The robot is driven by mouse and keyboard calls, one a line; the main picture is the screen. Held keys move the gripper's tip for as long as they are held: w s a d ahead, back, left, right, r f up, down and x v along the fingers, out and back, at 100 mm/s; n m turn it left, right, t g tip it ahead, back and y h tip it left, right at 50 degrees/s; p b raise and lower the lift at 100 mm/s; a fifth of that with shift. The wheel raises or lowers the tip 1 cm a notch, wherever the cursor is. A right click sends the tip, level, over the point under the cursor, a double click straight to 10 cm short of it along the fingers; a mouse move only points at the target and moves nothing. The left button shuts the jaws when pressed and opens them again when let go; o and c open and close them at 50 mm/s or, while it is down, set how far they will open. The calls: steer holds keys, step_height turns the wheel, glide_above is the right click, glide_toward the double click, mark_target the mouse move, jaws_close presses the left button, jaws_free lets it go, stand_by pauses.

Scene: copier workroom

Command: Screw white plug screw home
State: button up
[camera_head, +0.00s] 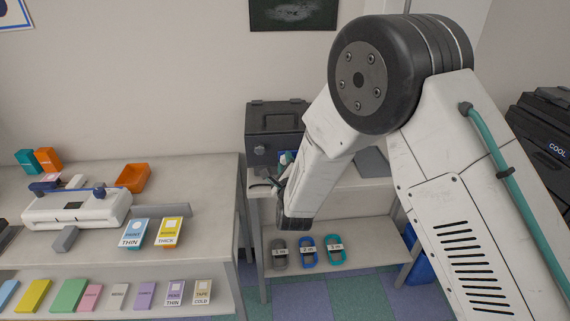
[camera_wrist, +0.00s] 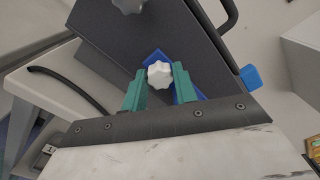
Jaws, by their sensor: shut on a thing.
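The white plug screw (camera_wrist: 159,74) is a star-shaped knob, seen between the two teal fingers of my gripper (camera_wrist: 159,88) in the wrist view. My gripper is shut on it. A blue part (camera_wrist: 155,56) shows just behind the screw, against the face of the dark device (camera_wrist: 105,38); it looks like the plug. How far the screw is in is hidden. In the head view, my gripper (camera_head: 281,172) is at the front of the dark device (camera_head: 276,122) on the right table, and my arm partly covers it.
A second pale knob (camera_wrist: 128,4) is on the device face. A black cable (camera_wrist: 70,78) lies beside the device. A blue tab (camera_wrist: 250,77) sticks out at its side. Labelled cable coils (camera_head: 306,250) lie on the lower shelf (camera_head: 370,246). The left table (camera_head: 90,253) holds a white machine (camera_head: 80,209).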

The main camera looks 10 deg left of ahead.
steer(key=shift+s+f+m, duration=0.1)
steer(key=shift+f+m, duration=0.1)
steer(key=shift+m, duration=0.1)
stand_by(0.4)
steer(key=o, duration=1)
steer(key=shift+r, duration=0.15)
steer(key=shift+c, duration=0.2)
steer(key=v, duration=0.7)
steer(key=shift+s, duration=0.4)
steer(key=shift+d, duration=0.15)
